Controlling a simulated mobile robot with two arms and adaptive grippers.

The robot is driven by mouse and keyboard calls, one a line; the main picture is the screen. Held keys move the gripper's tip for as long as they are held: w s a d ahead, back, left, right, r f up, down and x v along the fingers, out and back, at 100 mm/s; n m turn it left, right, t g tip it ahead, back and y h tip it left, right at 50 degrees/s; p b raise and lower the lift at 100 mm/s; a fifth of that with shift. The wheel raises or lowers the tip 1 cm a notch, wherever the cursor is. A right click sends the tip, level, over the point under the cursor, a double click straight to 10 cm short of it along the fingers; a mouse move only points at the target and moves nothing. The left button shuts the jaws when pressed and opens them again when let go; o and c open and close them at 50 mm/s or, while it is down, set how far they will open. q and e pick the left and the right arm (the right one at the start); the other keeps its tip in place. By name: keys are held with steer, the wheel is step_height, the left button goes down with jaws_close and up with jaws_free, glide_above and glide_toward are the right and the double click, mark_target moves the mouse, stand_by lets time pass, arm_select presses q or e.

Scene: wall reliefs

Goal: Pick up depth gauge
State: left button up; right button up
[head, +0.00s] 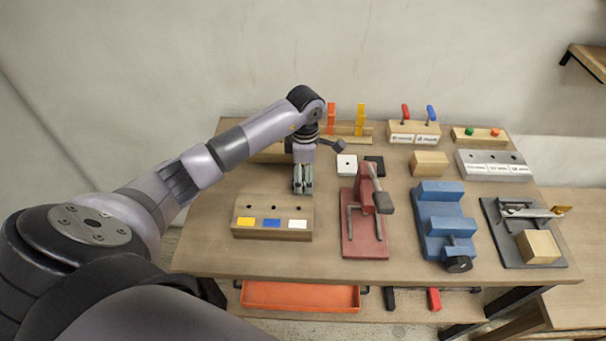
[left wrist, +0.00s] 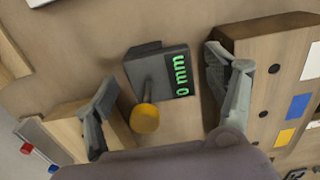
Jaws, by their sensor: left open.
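The depth gauge (left wrist: 158,74) is a small dark grey box with a green "0 mm" display, a thin rod and a round yellow end. In the left wrist view it lies between the two spread fingers of my left gripper (left wrist: 161,82), apart from both. In the head view my left gripper (head: 302,188) points down over the table, just behind the wooden block with coloured labels. I cannot make out the gauge in the head view; the gripper seems to cover it. My right gripper is in neither view.
The label block (head: 272,222) stands close in front of the gripper; in the left wrist view it is beside the right finger (left wrist: 262,75). A white block (head: 346,165), a red press (head: 362,225) and a blue vise (head: 440,215) stand to the right. The wall is behind.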

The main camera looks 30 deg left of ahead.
arm_select(q)
steer(key=shift+f, duration=0.7)
steer(key=shift+c, duration=0.5)
steer(key=c, duration=1.3)
steer(key=shift+r, duration=0.1)
